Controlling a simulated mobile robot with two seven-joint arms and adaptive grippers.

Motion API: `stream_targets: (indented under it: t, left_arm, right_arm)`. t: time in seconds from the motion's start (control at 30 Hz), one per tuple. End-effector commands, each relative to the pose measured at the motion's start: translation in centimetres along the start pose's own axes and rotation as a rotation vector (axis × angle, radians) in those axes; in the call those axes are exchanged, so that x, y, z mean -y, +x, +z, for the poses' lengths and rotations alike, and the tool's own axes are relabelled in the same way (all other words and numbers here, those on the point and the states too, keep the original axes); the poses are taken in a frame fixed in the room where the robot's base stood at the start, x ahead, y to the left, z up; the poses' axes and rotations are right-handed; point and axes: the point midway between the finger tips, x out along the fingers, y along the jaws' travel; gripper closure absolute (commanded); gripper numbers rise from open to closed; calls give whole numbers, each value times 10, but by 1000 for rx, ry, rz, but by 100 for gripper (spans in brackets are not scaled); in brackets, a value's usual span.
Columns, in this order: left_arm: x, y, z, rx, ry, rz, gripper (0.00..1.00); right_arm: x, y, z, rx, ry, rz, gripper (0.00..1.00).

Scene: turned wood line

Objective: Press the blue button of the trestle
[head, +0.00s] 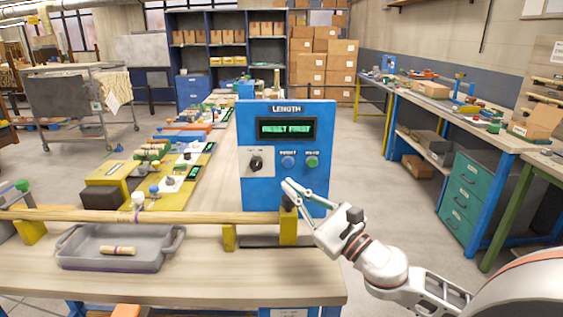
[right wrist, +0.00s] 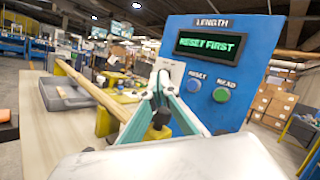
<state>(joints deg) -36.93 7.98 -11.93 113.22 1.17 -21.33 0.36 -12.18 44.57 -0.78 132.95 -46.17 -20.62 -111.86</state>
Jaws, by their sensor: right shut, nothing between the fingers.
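The blue button (head: 288,161), labelled RESET, is on an upright blue panel (head: 257,196) marked LENGTH. It also shows in the right wrist view (right wrist: 194,86). The panel's display (head: 286,129) reads RESET FIRST. A green button (head: 312,161), labelled READ, is just right of the blue one. My right gripper (head: 288,189) is shut and empty, in front of the panel. In the head view its tips are just below the blue button, apart from it; in the right wrist view they are left of it. My left gripper is not in view.
A black knob (head: 255,163) sits left of the buttons. A long wooden rod (head: 180,217) lies across yellow supports before the panel. A grey tray (head: 113,256) holds a short wooden piece (head: 117,250). The bench front (head: 215,285) is mostly clear.

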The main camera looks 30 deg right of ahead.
Motion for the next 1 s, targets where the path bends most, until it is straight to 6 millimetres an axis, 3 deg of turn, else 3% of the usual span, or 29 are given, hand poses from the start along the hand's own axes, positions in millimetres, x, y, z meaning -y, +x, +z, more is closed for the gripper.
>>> stream_targets:
  t: [0.43,1.0]
  left_arm:
    - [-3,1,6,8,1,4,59]
    - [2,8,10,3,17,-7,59]
  right_arm:
    - [4,6,-6,-2,1,-1,100]
    - [39,53,-40,-2,1,-2,100]
